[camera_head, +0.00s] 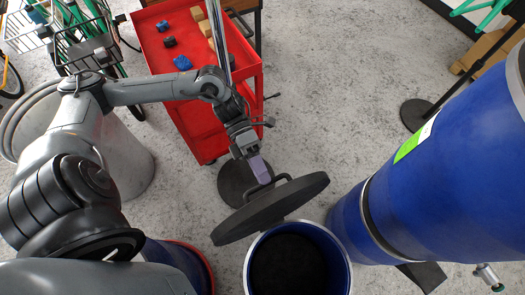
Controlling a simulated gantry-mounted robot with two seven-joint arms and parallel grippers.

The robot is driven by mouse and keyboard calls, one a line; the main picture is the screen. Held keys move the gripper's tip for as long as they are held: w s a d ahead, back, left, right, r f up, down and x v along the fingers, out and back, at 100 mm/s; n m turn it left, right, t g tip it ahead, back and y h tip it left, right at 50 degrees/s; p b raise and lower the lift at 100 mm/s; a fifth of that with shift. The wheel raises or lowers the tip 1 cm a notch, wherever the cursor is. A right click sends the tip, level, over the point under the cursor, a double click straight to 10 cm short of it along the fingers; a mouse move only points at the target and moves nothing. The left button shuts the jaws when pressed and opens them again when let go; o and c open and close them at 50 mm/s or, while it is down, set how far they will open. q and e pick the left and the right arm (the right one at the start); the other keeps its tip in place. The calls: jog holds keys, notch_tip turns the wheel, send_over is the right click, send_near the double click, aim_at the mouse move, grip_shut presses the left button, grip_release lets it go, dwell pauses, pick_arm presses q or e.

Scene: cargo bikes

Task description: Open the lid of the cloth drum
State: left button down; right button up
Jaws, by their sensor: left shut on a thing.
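The cloth drum (346,272) is a blue drum at the bottom centre, with its round mouth uncovered and its inside dark. Its black round lid (285,207) is held tilted above and behind the mouth, with its lower left edge near the rim. A bar handle stands up on the lid's upper face. My left gripper (262,175) reaches in from the upper left and is shut on this handle. The contents of the drum cannot be made out. My right gripper is not in view.
A tall blue drum (450,170) with a green label stands close on the right. A red cart (160,55) holding small blocks is behind my left arm. Another blue drum with a red rim (205,262) is at the lower left. Grey floor (340,80) is clear at the upper middle.

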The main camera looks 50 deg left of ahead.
pick_arm(q)
jog(key=shift+a+f, duration=0.15)
jog(key=shift+f, duration=0.25)
jog(key=c, duration=1.4)
grip_release()
jog(key=shift+o, duration=1.4)
jog(key=shift+d, duration=0.2)
jog(key=shift+r, duration=0.1)
jog(key=shift+a+r, duration=0.1)
jog(key=shift+a, duration=0.05)
jog(key=b+v, duration=0.3)
jog(key=v, duration=0.7)
jog(key=shift+a, duration=0.3)
